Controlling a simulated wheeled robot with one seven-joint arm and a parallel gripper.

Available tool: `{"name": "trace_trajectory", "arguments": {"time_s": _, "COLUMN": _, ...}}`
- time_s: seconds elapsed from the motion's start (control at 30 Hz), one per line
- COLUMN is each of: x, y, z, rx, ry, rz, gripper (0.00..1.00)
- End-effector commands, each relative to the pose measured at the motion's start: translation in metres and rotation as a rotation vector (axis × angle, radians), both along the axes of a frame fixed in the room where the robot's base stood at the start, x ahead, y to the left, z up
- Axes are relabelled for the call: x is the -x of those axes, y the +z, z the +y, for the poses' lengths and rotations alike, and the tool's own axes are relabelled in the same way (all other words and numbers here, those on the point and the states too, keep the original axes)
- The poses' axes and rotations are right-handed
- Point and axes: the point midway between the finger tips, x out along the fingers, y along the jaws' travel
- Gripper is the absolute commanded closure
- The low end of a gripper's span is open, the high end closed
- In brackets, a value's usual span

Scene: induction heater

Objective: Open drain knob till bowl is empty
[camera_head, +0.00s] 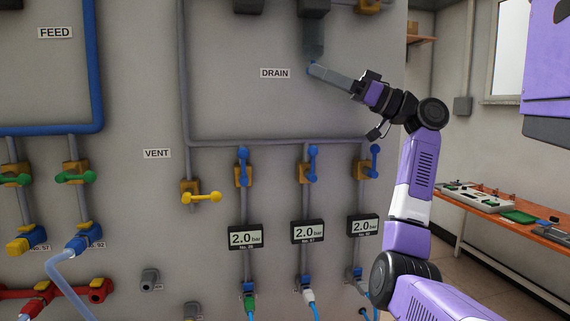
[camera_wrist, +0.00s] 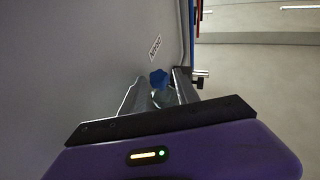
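The blue drain knob (camera_wrist: 159,79) shows in the wrist view at the tips of my gripper (camera_wrist: 161,82). The two grey fingers stand apart with the knob between their ends. I cannot tell whether they touch it. In the head view my gripper (camera_head: 316,72) reaches in from the right, just right of the DRAIN label (camera_head: 275,73). Only a sliver of the knob (camera_head: 310,67) shows there, at the fingertips. A grey translucent part (camera_head: 313,36) hangs under a dark block just above. I cannot tell if this is the bowl, nor see any liquid in it.
Below on the panel are several blue-handled valves (camera_head: 243,166), a yellow vent handle (camera_head: 202,197) and pressure displays (camera_head: 246,236) reading 2.0 bar. A grey pipe (camera_head: 270,142) runs under my gripper. An orange workbench (camera_head: 480,203) stands at the right.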

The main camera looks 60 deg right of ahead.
Motion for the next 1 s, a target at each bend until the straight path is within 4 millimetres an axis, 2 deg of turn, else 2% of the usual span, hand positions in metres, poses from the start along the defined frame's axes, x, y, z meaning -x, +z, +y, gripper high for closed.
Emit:
{"name": "trace_trajectory", "arguments": {"time_s": 0.17, "x": 0.001, "y": 0.001, "z": 0.000, "rx": -0.003, "ry": -0.073, "rz": -0.002, "gripper": 0.50}}
{"name": "trace_trajectory", "arguments": {"time_s": 1.0, "x": -0.001, "y": 0.002, "z": 0.016, "rx": 0.000, "ry": -0.683, "rz": -0.002, "gripper": 0.50}}
